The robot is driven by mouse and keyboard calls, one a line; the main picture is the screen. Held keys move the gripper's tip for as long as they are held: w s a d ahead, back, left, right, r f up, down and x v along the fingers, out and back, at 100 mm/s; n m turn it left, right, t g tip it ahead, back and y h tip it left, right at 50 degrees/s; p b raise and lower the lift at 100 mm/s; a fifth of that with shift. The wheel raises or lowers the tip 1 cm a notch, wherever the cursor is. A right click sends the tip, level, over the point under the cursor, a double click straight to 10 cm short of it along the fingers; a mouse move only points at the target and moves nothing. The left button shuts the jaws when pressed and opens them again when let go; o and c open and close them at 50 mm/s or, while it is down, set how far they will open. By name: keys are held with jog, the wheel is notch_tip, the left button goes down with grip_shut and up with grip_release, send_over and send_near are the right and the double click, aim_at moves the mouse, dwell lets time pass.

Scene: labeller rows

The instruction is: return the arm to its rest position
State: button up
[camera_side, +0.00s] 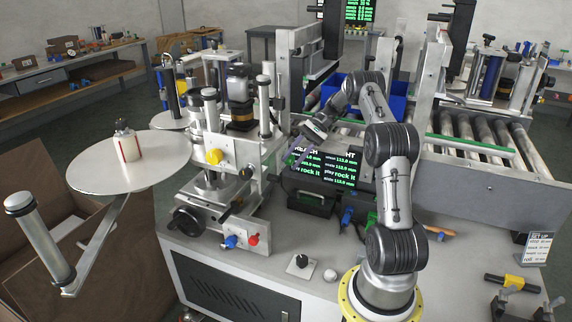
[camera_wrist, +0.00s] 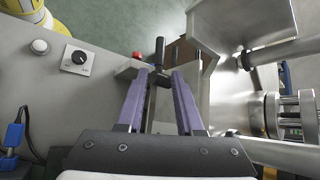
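My arm reaches up from its yellow-ringed base at the front right and bends over towards the labelling machine (camera_side: 232,150). My gripper (camera_side: 294,158) hangs beside the right side of that machine, in front of the screen. In the wrist view, the two purple fingers of my gripper (camera_wrist: 160,76) stand apart with nothing held between them. A black handle (camera_wrist: 159,52) shows beyond the fingertips; I cannot tell how far off it is.
A black screen (camera_side: 325,168) with green text stands close to my gripper. A roller conveyor (camera_side: 480,130) and a blue bin (camera_side: 392,103) lie behind my arm. A black knob (camera_side: 301,261) sits on the bench front, also in the wrist view (camera_wrist: 78,58). A round plate (camera_side: 90,165) juts out left.

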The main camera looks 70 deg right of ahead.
jog(key=w+a+r+n+h, duration=0.45)
jog(key=a+r+n, duration=0.3)
jog(key=r, duration=0.25)
jog(key=w+a+r+n+h, duration=0.3)
jog(key=a+r+n+h, duration=0.3)
jog(key=a+r, duration=0.25)
jog(key=s+a+r, duration=0.2)
jog(key=s+a, duration=0.9)
jog(key=s+a+f, duration=0.3)
jog(key=s, duration=0.3)
jog(key=s+a+f+n+y, duration=0.1)
jog(key=s+a+f, duration=0.2)
jog(key=s, duration=0.4)
jog(key=shift+t, duration=0.3)
